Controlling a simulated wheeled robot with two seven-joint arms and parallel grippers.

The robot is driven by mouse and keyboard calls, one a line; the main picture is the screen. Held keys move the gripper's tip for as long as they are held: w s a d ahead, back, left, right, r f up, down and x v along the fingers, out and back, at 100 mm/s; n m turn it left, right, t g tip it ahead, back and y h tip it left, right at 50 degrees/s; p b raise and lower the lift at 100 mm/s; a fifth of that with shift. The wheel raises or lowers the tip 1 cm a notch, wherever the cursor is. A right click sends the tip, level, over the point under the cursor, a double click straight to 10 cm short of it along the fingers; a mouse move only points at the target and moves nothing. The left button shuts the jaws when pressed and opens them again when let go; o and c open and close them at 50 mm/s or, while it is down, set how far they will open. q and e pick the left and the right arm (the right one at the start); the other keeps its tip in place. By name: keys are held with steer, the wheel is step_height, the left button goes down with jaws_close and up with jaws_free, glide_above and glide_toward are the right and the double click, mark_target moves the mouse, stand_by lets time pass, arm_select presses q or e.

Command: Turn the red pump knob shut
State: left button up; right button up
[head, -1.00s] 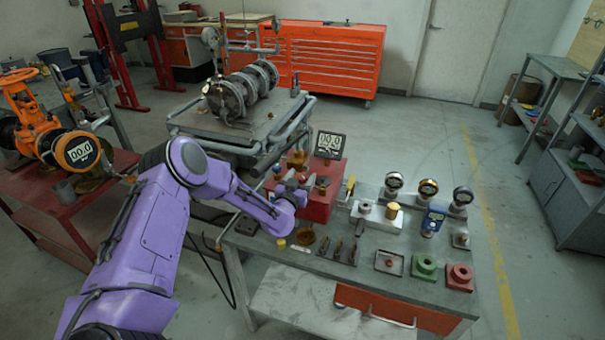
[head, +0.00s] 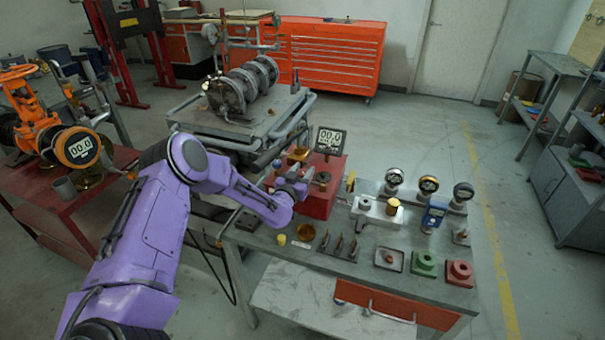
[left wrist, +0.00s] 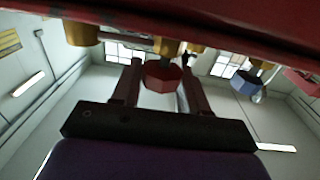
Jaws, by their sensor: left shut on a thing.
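The red pump box (head: 318,204) stands on the near workbench, with a small display reading 00.0 (head: 329,141) above it. In the left wrist view the red faceted pump knob (left wrist: 164,77) sits between the two fingers of my left gripper (left wrist: 159,83), below a brass stem. The left gripper (head: 300,180) is shut on this knob at the near left side of the pump box. The wrist and fingers hide the knob in the head view. A blue knob (left wrist: 246,84) hangs to the right in the wrist view. My right gripper is out of view.
Several gauges (head: 428,185) and a blue meter (head: 433,217) stand on the right of the workbench (head: 340,256). Green (head: 425,264) and red (head: 459,273) blocks lie near its front edge. An orange valve (head: 40,135) is on the red table at left.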

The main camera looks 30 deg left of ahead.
arm_select(q)
steer(key=m+h+b, duration=0.1)
steer(key=h, duration=0.1)
steer(key=m+h+b, duration=0.3)
steer(key=h, duration=0.2)
steer(key=shift+f+m+b, duration=0.35)
steer(key=shift+m+b, duration=0.05)
steer(key=m+g+h+b, duration=0.1)
steer(key=h, duration=0.1)
steer(key=m+h+b, duration=0.2)
steer(key=shift+r+g+h, duration=0.1)
steer(key=shift+g+h, duration=0.3)
steer(key=shift+r+m+g+h+b, duration=0.1)
steer(key=shift+m+g+h+b, duration=0.25)
steer(key=shift+h+b, duration=0.2)
steer(key=o, duration=1)
steer(key=shift+w, duration=0.1)
steer(key=shift+c, duration=0.2)
steer(key=b+v, duration=0.1)
steer(key=v, duration=0.9)
steer(key=shift+s+b, duration=0.25)
steer(key=shift+b, duration=0.1)
